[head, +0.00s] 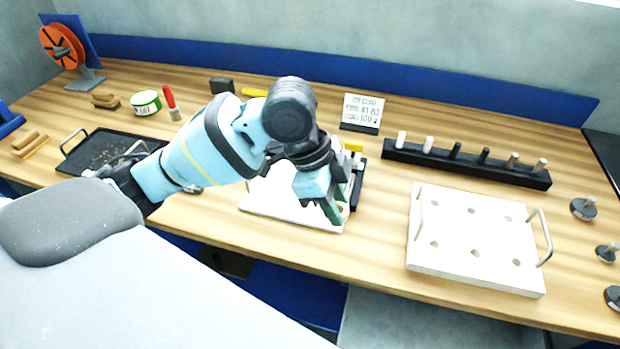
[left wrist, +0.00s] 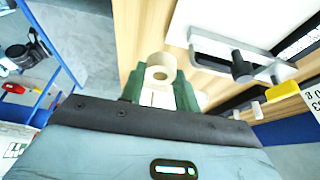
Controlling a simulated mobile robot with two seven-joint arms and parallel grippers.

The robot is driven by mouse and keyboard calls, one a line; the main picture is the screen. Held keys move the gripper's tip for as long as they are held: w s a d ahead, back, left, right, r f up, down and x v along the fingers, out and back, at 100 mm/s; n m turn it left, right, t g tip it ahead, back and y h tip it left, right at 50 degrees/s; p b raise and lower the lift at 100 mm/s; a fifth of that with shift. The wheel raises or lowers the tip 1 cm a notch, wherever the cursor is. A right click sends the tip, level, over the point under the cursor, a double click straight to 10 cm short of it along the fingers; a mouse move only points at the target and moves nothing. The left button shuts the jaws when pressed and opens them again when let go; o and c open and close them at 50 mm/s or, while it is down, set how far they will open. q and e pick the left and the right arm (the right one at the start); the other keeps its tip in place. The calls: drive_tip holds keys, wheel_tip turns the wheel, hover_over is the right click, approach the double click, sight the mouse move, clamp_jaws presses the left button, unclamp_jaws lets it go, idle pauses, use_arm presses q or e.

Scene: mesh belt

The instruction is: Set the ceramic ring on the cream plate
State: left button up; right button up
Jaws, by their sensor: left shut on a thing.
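The ceramic ring (left wrist: 161,62), pale cream with a round hole, is held between the green fingers of my left gripper (left wrist: 160,94) in the left wrist view. In the head view my left gripper (head: 332,207) points down over the front right part of a white plate (head: 262,206); the ring is hidden there. A cream-white plate (head: 450,212) with several holes and a handle at each end lies to the right, apart from the gripper. Both plates are pale, so I cannot tell for certain which is the cream one. My right gripper is not in view.
A black rack (head: 470,170) with several pegs stands behind the right plate. A sign card (head: 362,112) stands at the back. A dark tray (head: 88,150) is at left. Dark knobbed discs (head: 583,208) line the right edge. Bare wood lies between the two plates.

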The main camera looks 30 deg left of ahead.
use_arm(q)
drive_tip(key=shift+s+r, duration=0.1)
drive_tip(key=shift+a, duration=0.25)
hover_over(282, 185)
drive_tip(key=d, duration=0.1)
drive_tip(key=shift+s+d+f, duration=0.1)
drive_tip(key=shift+s+f, duration=0.15)
drive_tip(key=shift+f, duration=0.4)
drive_tip(key=shift+w+a, duration=0.15)
drive_tip(key=shift+a, duration=0.3)
drive_tip(key=shift+a+f, duration=0.15)
drive_tip(key=shift+f, duration=1.65)
drive_tip(key=shift+f, duration=0.15)
drive_tip(key=o, duration=1)
drive_tip(key=shift+c, duration=0.2)
